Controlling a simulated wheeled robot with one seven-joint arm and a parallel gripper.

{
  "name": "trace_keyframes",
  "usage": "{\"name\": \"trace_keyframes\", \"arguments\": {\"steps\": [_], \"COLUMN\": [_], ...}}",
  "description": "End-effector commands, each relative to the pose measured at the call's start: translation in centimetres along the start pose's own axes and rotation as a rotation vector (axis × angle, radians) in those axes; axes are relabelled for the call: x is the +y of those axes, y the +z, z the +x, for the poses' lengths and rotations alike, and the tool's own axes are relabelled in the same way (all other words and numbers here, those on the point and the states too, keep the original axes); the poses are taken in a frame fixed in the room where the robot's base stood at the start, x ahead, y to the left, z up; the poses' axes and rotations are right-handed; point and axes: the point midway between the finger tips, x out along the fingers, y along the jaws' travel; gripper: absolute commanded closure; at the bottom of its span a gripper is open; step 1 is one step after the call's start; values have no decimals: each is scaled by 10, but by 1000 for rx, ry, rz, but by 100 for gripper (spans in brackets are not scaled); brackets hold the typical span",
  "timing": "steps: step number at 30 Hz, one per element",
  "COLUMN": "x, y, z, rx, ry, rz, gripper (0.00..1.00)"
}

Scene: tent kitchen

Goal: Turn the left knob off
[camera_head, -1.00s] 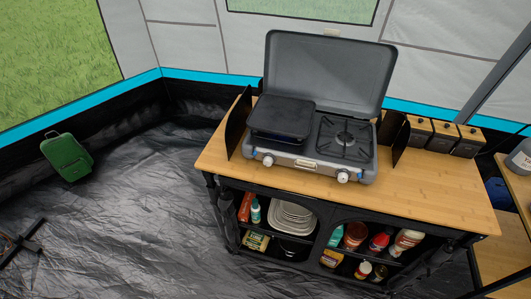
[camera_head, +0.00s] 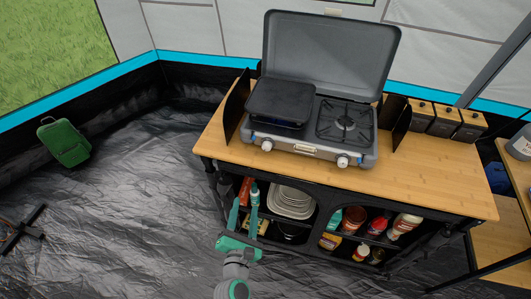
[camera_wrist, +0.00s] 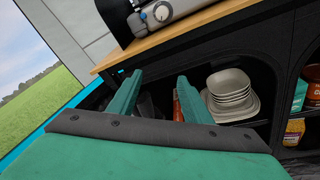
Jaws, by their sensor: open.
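The grey camping stove (camera_head: 310,142) stands on the wooden tabletop with its lid up. Its left knob (camera_head: 267,145) is white and sits on the front panel under the black griddle plate (camera_head: 280,101). The right knob (camera_head: 342,162) is on the same panel. My gripper (camera_head: 245,198) is open and empty, below the tabletop in front of the cabinet's left end, lower than the left knob and apart from it. In the wrist view the green fingers (camera_wrist: 155,92) are spread, and the left knob (camera_wrist: 161,12) shows above them near the top edge.
The tabletop (camera_head: 420,188) overhangs open shelves with a stack of plates (camera_head: 291,202) and several bottles and cans. Black side panels (camera_head: 236,104) flank the stove. A green canister (camera_head: 64,143) stands at the left.

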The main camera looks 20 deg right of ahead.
Motion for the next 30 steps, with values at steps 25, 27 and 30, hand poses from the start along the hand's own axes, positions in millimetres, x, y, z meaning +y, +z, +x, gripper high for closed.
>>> {"name": "trace_keyframes", "arguments": {"steps": [25, 27, 30], "x": [17, 17, 16], "y": [91, 93, 96], "z": [129, 140, 155], "rx": [-194, -194, -193], "ry": [-153, -152, -151], "rz": [-588, -589, -587], "gripper": [55, 55, 55]}}
